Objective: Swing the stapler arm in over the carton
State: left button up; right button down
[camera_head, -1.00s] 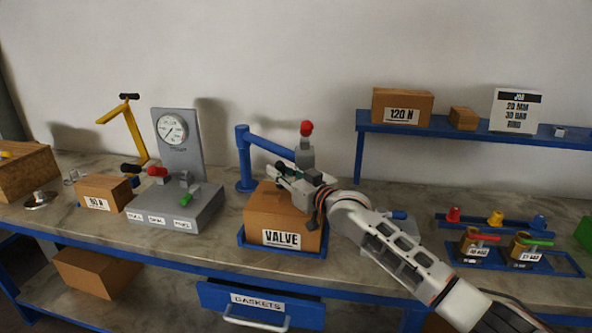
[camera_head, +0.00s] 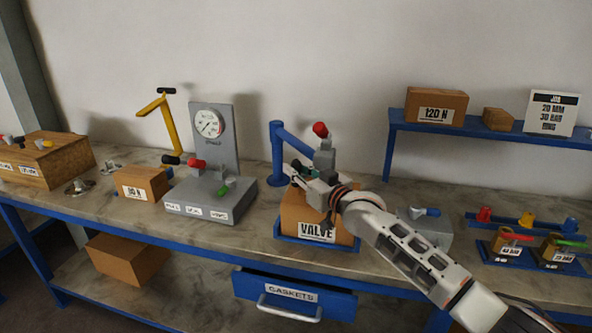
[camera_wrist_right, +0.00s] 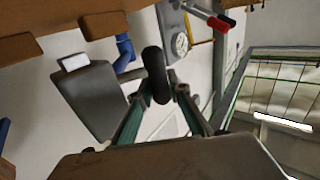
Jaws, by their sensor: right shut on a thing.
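The stapler has a blue post (camera_head: 277,155) behind the carton and a blue arm (camera_head: 295,142). Its grey head (camera_head: 325,160) with a red knob (camera_head: 320,129) stands above the carton in the head view. The brown carton (camera_head: 296,212), labelled VALVE, sits in a blue tray (camera_head: 318,246) and is partly hidden by my right gripper. My right gripper (camera_head: 302,175) is shut beside the head. In the wrist view its fingers close on a black handle (camera_wrist_right: 155,75), with the grey head (camera_wrist_right: 95,98) to the left. My left gripper is not in view.
A gauge stand (camera_head: 212,150) with levers stands left of the carton, and a small box (camera_head: 142,184) beyond it. A wall shelf (camera_head: 450,135) holds boxes. The GASKETS drawer (camera_head: 290,295) is below.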

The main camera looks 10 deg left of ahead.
jog(key=shift+s+a, duration=0.2)
jog(key=shift+a, duration=0.15)
jog(key=c, duration=1.9)
grip_release()
jog(key=shift+a, duration=0.2)
jog(key=shift+w+d, duration=0.1)
jog(key=shift+d, duration=0.15)
jog(key=shift+s+d+f, duration=0.1)
jog(key=shift+s+d, duration=0.1)
jog(key=shift+s, duration=0.05)
jog(key=v, duration=1.1)
jog(key=shift+s, duration=0.15)
